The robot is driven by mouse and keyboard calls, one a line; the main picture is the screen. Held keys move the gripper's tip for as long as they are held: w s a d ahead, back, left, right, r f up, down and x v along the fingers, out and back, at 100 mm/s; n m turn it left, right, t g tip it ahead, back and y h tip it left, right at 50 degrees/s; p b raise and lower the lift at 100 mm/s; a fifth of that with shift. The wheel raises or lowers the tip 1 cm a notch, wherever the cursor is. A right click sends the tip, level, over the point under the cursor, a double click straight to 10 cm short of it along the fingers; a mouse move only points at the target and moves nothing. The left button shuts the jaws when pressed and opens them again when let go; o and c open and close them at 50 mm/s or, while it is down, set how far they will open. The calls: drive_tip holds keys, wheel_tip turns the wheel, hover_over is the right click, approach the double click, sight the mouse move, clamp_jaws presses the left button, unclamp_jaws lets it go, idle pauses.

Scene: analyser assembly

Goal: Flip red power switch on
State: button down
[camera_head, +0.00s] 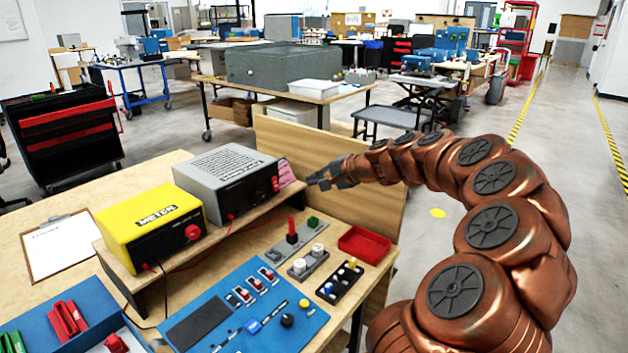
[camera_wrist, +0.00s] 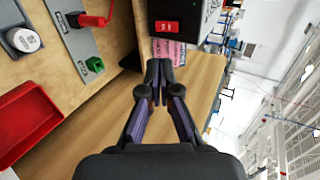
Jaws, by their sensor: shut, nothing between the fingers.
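The red power switch (camera_wrist: 165,27) is on the black front panel of the grey box (camera_head: 226,168). In the head view the switch shows as a small red patch (camera_head: 275,183) at the panel's right end. My gripper (camera_head: 314,182) is to the right of the box at about switch height, with a gap between. In the wrist view my gripper (camera_wrist: 159,76) has its fingertips together and empty. They point toward the panel, below the switch in the picture, and do not touch it. I cannot tell the switch's position.
A yellow meter box (camera_head: 150,225) stands beside the grey box on the wooden shelf. A pink note (camera_wrist: 168,50) is near the switch. A wooden panel (camera_head: 340,175) stands behind my gripper. A red tray (camera_head: 364,243), small parts and a blue panel (camera_head: 245,310) occupy the bench.

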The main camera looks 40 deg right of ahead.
sight(278, 188)
drive_tip(key=f+m+t+b, duration=0.1)
drive_tip(key=m, duration=0.5)
drive_tip(key=s+f+m+t+b, duration=0.1)
drive_tip(key=f+m, duration=0.1)
drive_tip(key=m, duration=0.4)
drive_tip(key=d+f+m+t+b, duration=0.1)
drive_tip(key=m, duration=0.5)
drive_tip(key=shift+s+f+y, duration=0.2)
drive_tip(key=shift+f+y, duration=0.05)
drive_tip(key=shift+y, duration=0.05)
drive_tip(key=shift+a, duration=0.1)
drive_tip(key=x, duration=1.4)
drive_tip(key=shift+w+a+r, duration=0.1)
drive_tip(key=shift+r, duration=0.05)
drive_tip(key=shift+b, duration=0.55)
